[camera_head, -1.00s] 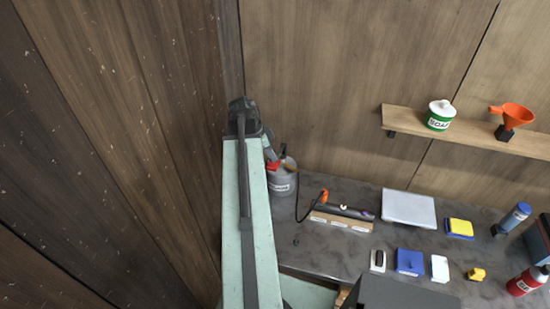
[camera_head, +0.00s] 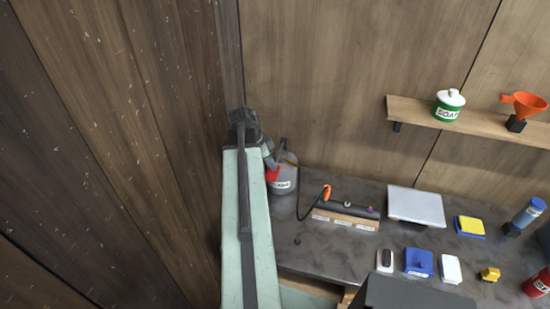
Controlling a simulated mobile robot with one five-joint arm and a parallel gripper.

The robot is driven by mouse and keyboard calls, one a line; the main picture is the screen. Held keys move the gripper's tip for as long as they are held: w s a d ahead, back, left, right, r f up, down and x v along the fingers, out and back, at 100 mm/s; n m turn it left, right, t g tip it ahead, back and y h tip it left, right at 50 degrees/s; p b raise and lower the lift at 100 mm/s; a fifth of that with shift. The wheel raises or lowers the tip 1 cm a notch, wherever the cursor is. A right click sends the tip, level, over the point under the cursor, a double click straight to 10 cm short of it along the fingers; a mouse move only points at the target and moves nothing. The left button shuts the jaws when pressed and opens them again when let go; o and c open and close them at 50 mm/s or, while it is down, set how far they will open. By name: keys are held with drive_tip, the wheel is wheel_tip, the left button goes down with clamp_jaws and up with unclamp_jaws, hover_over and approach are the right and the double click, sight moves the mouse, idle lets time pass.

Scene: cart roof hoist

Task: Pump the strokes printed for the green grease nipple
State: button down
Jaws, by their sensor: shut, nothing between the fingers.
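A grey can (camera_head: 284,184) with a white label stands at the back left of the bench; I take it for the grease pump. A red part (camera_head: 271,174) shows at its left side, partly behind my arm. A dark hose runs from near an orange coupler (camera_head: 327,191) at the left end of a dark bar (camera_head: 352,211). A pale fitting (camera_head: 343,206) and a purple fitting (camera_head: 375,210) show on the bar. No green nipple can be made out. Three white labels (camera_head: 343,222) sit along the wooden front, too small to read. My gripper is hidden behind my arm.
A pale flat panel (camera_head: 416,206) lies right of the bar. A shelf (camera_head: 480,127) holds a soap tin and an orange funnel. A wooden wall (camera_head: 110,150) is close on the left.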

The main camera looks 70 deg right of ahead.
wheel_tip(320, 180, up, 8)
drive_tip(key=p, duration=0.8)
drive_tip(key=shift+r, duration=0.15)
wheel_tip(320, 180, up, 6)
drive_tip(key=p, duration=0.6)
idle(0.4)
